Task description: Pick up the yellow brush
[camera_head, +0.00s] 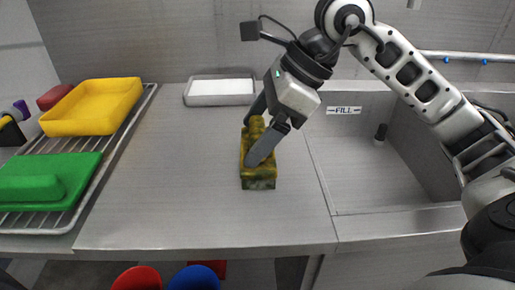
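The yellow brush (258,180) is a blocky yellow and dark-green piece on the steel counter, near its middle. My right gripper (254,144) reaches down over it from the upper right. One finger crosses in front of the brush and the other is behind its upper left. The fingers look spread, with the brush's yellow upper part showing between them. Part of the brush is hidden by the near finger, and I cannot tell whether the fingers touch it. My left gripper does not show.
A wire rack (48,217) at the left holds a yellow tub (92,108) and a green board (72,182). A white tray (221,87) lies at the back. A sink (358,190) is at the right. The counter (160,190) left of the brush is clear.

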